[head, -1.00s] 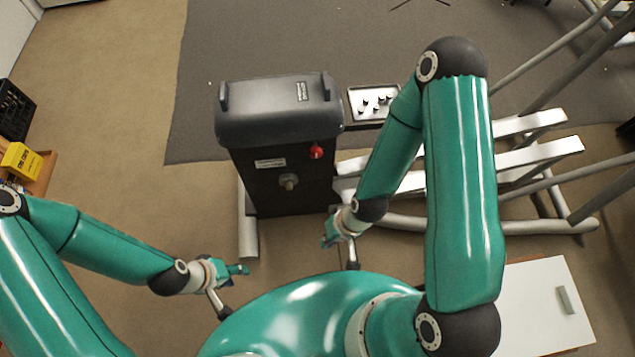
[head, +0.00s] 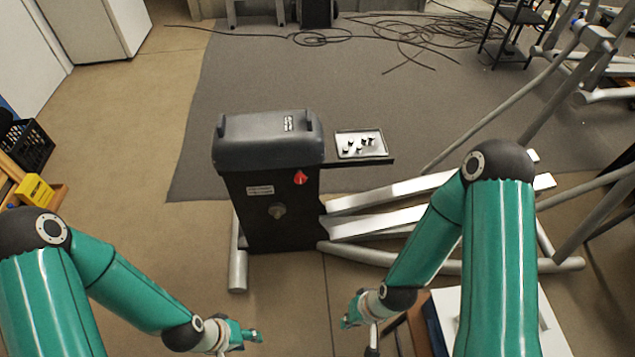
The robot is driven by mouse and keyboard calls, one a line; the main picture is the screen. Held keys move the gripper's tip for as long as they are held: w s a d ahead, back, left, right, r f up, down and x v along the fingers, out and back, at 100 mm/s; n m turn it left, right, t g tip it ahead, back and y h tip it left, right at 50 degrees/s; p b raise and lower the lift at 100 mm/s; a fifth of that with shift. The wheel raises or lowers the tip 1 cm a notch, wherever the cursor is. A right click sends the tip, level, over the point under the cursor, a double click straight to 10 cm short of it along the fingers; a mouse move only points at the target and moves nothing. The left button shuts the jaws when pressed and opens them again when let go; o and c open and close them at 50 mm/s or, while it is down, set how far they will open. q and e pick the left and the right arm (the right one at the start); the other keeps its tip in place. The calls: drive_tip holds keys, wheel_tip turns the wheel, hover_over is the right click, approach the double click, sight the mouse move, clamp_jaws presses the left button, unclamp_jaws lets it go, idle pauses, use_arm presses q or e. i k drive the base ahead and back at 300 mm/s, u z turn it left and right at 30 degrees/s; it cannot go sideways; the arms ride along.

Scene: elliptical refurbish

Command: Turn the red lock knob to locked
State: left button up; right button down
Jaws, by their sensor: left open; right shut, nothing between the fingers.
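The red lock knob (head: 300,178) sits on the upper right of the elliptical's dark front housing (head: 262,232), below the grey top cover (head: 268,140). Its exact pointer direction is too small to read. My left gripper (head: 252,336) is at the lower middle, below and left of the knob, open and well apart from the housing. My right gripper (head: 347,322) is below and right of the knob, shut and empty, also apart from the housing. Neither gripper touches the knob.
A grey knob (head: 277,210) and a white label (head: 260,190) are on the same housing. A tray with several small parts (head: 347,154) stands at its right. White rails (head: 385,192) extend right. A white-topped cabinet (head: 552,335) is at lower right. Floor in front is clear.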

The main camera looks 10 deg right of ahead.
sight(300, 177)
drive_tip(key=z, duration=0.25)
drive_tip(key=i, duration=1)
drive_tip(key=u, duration=0.1)
drive_tip(key=k, duration=0.6)
drive_tip(key=u, duration=0.5)
